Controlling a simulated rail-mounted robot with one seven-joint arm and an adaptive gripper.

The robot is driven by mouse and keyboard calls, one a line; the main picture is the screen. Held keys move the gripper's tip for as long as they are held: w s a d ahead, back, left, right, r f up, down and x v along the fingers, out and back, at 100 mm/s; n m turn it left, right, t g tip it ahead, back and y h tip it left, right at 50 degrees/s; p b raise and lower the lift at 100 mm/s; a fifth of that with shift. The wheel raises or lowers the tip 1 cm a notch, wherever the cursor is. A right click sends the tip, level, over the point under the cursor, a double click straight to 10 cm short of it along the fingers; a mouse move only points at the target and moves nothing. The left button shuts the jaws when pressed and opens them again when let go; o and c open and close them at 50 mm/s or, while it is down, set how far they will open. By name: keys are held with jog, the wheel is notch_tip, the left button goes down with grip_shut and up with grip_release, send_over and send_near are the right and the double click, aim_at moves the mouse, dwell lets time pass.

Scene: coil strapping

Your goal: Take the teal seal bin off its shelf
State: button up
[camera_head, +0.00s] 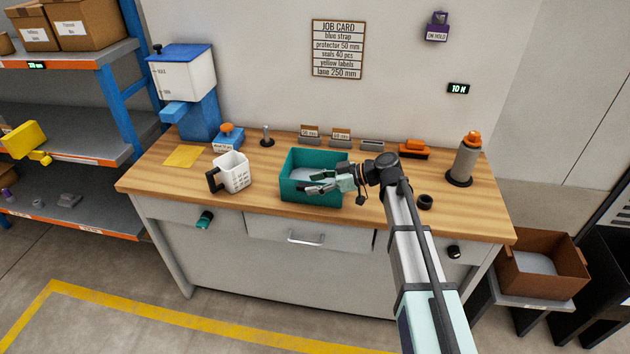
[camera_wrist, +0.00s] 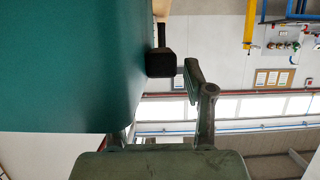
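The teal seal bin (camera_head: 285,188) stands on the wooden workbench, not on a shelf. It is an open box with a pale grey inside. My gripper (camera_head: 316,182) reaches in from the right, at the bin's front right part, with its fingers apart. In the wrist view the bin (camera_wrist: 70,65) fills the upper left as a plain teal face. The other finger is partly hidden behind the bin. Whether either finger touches the bin I cannot tell.
A white container with a black handle (camera_head: 232,172) stands left of the bin on the workbench (camera_head: 165,205). A black ring (camera_head: 425,202) lies right of my wrist. Orange-topped tools (camera_head: 414,151) and a grey cylinder (camera_head: 466,158) stand at the back right. Shelving (camera_head: 70,152) stands at left.

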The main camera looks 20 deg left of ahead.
grip_shut()
jog(key=shift+r, duration=0.1)
jog(key=shift+r, duration=0.15)
